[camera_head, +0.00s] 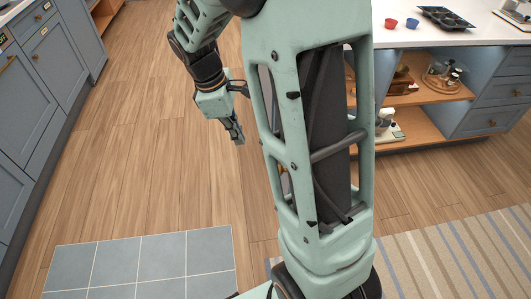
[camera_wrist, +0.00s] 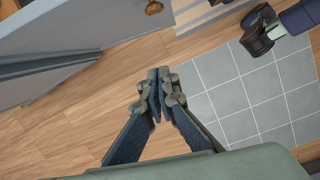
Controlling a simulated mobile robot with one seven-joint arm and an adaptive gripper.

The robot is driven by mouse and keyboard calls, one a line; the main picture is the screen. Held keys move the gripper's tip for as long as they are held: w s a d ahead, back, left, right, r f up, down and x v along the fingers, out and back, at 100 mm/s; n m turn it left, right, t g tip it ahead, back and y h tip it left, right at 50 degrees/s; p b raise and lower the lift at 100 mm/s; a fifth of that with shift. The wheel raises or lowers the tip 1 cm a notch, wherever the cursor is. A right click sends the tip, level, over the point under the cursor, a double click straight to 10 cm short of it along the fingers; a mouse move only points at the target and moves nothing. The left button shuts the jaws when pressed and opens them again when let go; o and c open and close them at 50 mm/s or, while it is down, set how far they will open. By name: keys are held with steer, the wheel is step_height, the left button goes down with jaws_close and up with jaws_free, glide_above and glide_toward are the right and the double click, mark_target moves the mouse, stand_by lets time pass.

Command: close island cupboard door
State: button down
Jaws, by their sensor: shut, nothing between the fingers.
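The island (camera_head: 400,60) stands at the right in the head view, and its open shelves show beside my arm. In the wrist view, a blue-grey door panel (camera_wrist: 70,28) with a brass knob (camera_wrist: 153,7) spans the upper left; it appears to be the island cupboard door, standing open. In the head view my arm hides where the door would be. My gripper (camera_head: 238,135) is shut and empty above the wooden floor, left of the island. In the wrist view its fingertips (camera_wrist: 158,88) are together, apart from the panel and below the knob in the picture.
Blue-grey cabinets (camera_head: 52,50) line the left side. Wooden floor (camera_head: 120,140) lies clear between them and the island. Grey tiles (camera_head: 145,262) and a striped rug (camera_head: 450,260) lie in front. Red and blue cups and a muffin tin (camera_head: 446,18) stand on the island top.

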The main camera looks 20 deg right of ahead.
steer(key=s+d+f+b, duration=0.1)
steer(key=s+d+f, duration=0.1)
steer(key=f, duration=0.3)
steer(key=s+d+f+b, duration=0.1)
steer(key=s+d+f, duration=0.2)
steer(key=f, duration=0.3)
steer(key=shift+d+g, duration=0.4)
steer(key=shift+d, duration=0.5)
steer(key=shift+s+d+f, duration=0.1)
